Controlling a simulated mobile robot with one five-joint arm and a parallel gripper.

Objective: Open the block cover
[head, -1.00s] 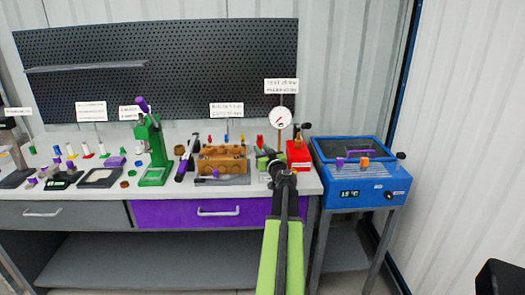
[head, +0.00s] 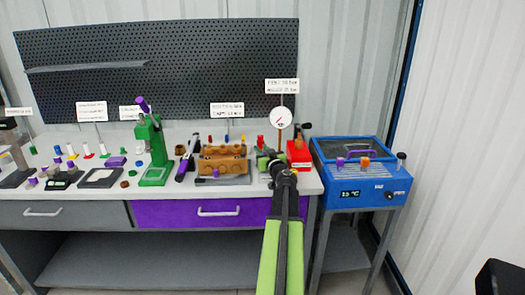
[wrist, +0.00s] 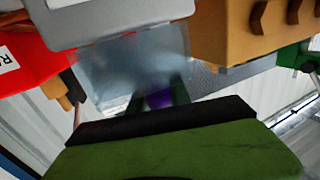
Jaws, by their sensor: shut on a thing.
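In the head view my arm reaches to the right end of the bench, and my gripper (head: 279,166) is beside the dial gauge and partly hides what it holds. In the wrist view my gripper (wrist: 158,92) is shut on a small purple piece (wrist: 159,99). The purple piece is at the edge of a translucent panel (wrist: 128,66), which looks like the block cover. A light grey plate (wrist: 110,18) is beyond the panel. How far the panel is raised, I cannot tell.
An orange-brown block (head: 222,165) sits left of my gripper, and a red box (head: 299,154) right of it. The dial gauge (head: 280,118) stands behind. A blue unit (head: 365,190) stands right of the bench. A green press (head: 152,150) is further left.

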